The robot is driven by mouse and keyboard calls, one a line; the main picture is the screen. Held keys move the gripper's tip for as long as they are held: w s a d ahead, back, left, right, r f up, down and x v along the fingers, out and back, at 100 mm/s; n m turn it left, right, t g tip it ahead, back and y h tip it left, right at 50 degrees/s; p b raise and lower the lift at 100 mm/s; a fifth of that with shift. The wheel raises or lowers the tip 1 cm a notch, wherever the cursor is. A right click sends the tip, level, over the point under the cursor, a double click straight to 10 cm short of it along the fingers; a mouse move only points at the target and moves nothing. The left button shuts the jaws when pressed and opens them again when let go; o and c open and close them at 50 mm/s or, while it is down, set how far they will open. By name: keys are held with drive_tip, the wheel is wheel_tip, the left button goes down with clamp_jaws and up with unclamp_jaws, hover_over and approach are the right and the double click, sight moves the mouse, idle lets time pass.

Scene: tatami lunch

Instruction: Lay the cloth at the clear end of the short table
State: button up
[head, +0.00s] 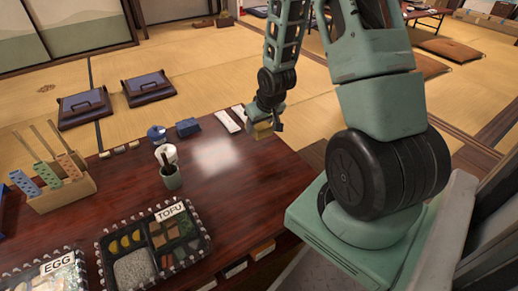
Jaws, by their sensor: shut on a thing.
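My gripper (264,122) is over the far right part of a dark, glossy wooden table (235,190). A low table (425,13) also shows at the top right, in the far part of the room. I cannot tell from this view which table is the short one.
Two white strips (228,121) lie just left of my gripper. A TOFU box (172,233), an EGG box (55,272), a green cup (171,177), a wooden rack (62,190) and small blue pieces (187,127) stand on the table. Its right part is bare. Cushions (86,105) lie beyond.

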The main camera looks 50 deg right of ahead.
sight(257, 147)
wheel_tip(257, 147, down, 7)
drive_tip(key=b, duration=0.3)
drive_tip(key=shift+f, duration=0.2)
drive_tip(key=shift+f, duration=0.1)
drive_tip(key=shift+f+b, duration=0.1)
drive_tip(key=shift+b, duration=0.2)
drive_tip(key=o, duration=0.9)
